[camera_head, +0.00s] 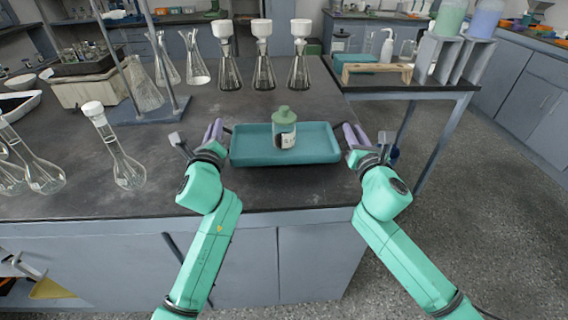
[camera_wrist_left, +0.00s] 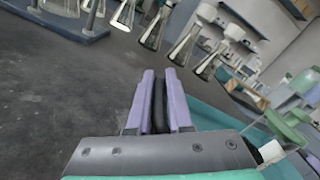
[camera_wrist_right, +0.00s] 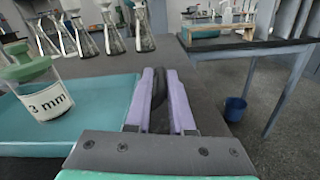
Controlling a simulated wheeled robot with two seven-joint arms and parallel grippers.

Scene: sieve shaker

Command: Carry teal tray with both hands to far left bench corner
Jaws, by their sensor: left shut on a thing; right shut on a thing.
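The teal tray (camera_head: 245,157) is in front of me at the right end of the dark bench, near its front edge, and looks level. A jar (camera_head: 284,130) with a green lid and white label stands upright in it; the label reads "3 mm" in the right wrist view (camera_wrist_right: 47,100). My left gripper (camera_head: 217,128) is shut on the tray's left end. My right gripper (camera_head: 349,133) is shut on its right end. The tray also shows in the left wrist view (camera_wrist_left: 208,118). I cannot tell whether its base touches the bench.
Several flasks with white funnels (camera_head: 263,70) stand behind the tray. A flask with a white stopper (camera_head: 120,160) and a blue-based stand (camera_head: 150,110) are on the left. The bench (camera_head: 75,205) is clear between them and the tray. A side table (camera_head: 410,87) is at right.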

